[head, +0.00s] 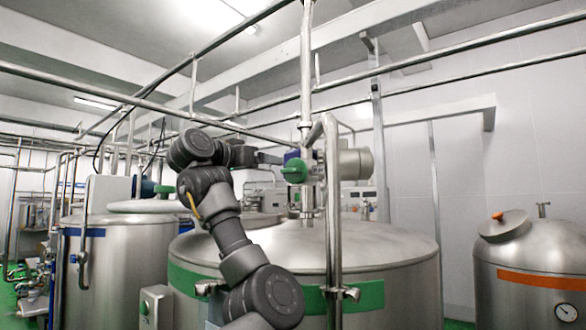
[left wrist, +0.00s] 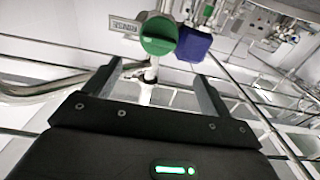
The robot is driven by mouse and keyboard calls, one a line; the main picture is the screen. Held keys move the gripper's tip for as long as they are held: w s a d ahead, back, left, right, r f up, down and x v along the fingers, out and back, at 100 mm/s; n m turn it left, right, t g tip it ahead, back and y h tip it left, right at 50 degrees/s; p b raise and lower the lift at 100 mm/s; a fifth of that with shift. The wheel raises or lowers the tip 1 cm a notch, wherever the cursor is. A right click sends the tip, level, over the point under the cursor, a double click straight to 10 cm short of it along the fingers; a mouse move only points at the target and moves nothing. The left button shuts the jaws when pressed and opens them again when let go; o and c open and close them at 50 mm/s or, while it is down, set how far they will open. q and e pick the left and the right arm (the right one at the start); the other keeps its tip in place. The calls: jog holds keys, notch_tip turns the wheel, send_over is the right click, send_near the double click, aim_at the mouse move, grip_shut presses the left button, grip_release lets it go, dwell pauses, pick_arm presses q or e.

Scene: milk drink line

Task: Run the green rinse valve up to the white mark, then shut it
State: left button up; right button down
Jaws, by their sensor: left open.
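The round green valve knob (head: 294,171) is on the steel pipework above the large green-banded tank. My left gripper (head: 268,158) is close to the left of the knob in the head view. In the wrist view, my left gripper (left wrist: 155,74) is open, with nothing between its fingers. The knob looks apart from both fingers. I cannot make out a white mark. My right gripper is not in view.
A blue part (left wrist: 193,44) sits right of the knob, and a small label plate (left wrist: 124,26) left of it. A vertical steel pipe (head: 332,220) stands in front of the large tank (head: 390,250). A smaller orange-banded tank (head: 530,260) is at right.

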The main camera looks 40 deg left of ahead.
aim_at(289, 169)
pick_arm(q)
jog(key=w+p, duration=0.8)
jog(key=w, duration=0.3)
jog(key=shift+w+p, duration=0.1)
jog(key=shift+p, duration=0.2)
jog(key=shift+w+f, duration=0.1)
jog(key=shift+f, duration=0.05)
jog(key=shift+c, duration=0.3)
jog(key=c, duration=0.8)
